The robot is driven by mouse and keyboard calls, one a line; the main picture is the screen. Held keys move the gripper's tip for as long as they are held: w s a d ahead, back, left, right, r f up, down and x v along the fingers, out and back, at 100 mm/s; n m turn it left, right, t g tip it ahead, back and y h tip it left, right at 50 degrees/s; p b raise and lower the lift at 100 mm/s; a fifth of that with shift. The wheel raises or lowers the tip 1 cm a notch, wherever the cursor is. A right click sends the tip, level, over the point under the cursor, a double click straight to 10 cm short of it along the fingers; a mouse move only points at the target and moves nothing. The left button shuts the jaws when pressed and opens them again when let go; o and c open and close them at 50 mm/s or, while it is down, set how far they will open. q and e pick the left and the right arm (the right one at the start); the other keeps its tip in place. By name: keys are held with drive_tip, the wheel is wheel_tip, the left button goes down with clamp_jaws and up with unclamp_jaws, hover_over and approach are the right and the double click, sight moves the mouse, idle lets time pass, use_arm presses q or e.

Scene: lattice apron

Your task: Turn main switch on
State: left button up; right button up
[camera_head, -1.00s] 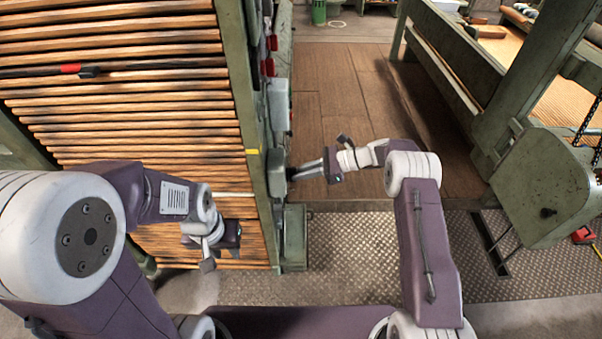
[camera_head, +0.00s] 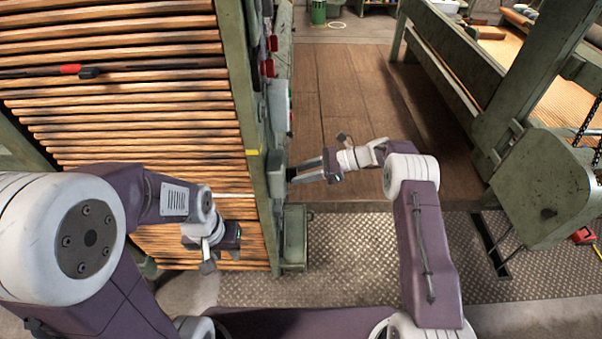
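A green post (camera_head: 245,90) with boxes and switches on its right side runs down the picture, seen nearly edge-on. A dark grey box (camera_head: 277,174) is mounted low on it. Which fitting is the main switch, and its position, cannot be told. My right gripper (camera_head: 291,174) points left, its fingertips right at this box's right face. Two fingers show, but the tips are partly lost against the box, and I cannot see whether they grip anything. My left gripper (camera_head: 208,266) hangs low in front of the wooden slats, away from the box; its opening is unclear.
Wooden slats (camera_head: 120,130) fill the left side. Red fittings (camera_head: 268,67) sit higher on the post, and a green box (camera_head: 294,235) stands below. A green machine frame (camera_head: 545,190) stands at right. The brown floor (camera_head: 340,100) between is open.

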drive_tip(key=v, duration=0.9)
drive_tip(key=shift+b, duration=0.3)
